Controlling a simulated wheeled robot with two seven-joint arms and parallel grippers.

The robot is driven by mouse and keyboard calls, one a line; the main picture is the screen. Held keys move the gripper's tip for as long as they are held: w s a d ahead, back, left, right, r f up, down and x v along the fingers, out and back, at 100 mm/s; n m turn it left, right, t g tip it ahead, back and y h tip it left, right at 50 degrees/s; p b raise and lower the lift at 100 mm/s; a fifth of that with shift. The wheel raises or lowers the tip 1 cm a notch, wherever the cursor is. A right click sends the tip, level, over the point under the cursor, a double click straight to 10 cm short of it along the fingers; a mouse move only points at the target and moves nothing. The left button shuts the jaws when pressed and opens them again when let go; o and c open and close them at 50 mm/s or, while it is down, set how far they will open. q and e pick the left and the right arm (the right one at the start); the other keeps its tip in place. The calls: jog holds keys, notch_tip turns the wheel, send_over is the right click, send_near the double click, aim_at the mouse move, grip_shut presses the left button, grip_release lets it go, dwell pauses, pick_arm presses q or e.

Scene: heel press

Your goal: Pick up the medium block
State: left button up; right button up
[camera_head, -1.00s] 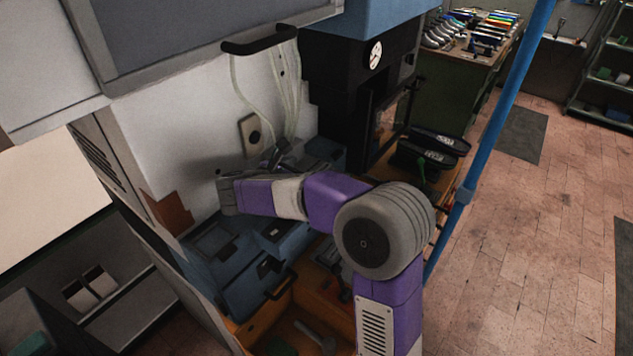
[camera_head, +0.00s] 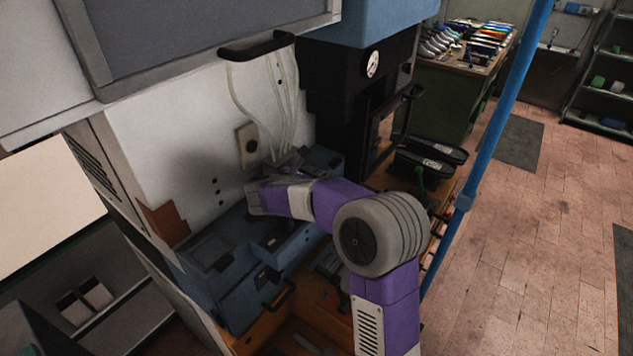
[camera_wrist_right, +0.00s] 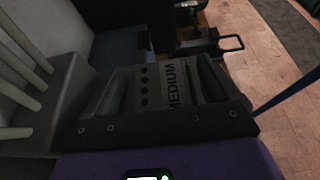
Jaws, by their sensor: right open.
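The medium block (camera_wrist_right: 155,88), grey with a row of dark holes and the printed word MEDIUM, shows in the right wrist view. My right gripper (camera_wrist_right: 158,76) is open, with one finger on each side of the block. I cannot tell whether either finger touches it. In the head view my right gripper (camera_head: 287,162) is small and dark, above the blue equipment by the white wall, and I cannot make out the block apart from it there. My left gripper is not in view.
A black press with a round gauge (camera_head: 372,63) stands behind the gripper. Dark shoe-like parts (camera_head: 430,165) lie to its right. A blue case (camera_head: 240,290) is in front, and a blue post (camera_head: 495,130) rises at the right. Pale hoses (camera_head: 278,110) hang on the wall.

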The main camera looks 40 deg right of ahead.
jog(key=c, duration=1.3)
jog(key=shift+c, duration=0.2)
jog(key=shift+r, duration=0.15)
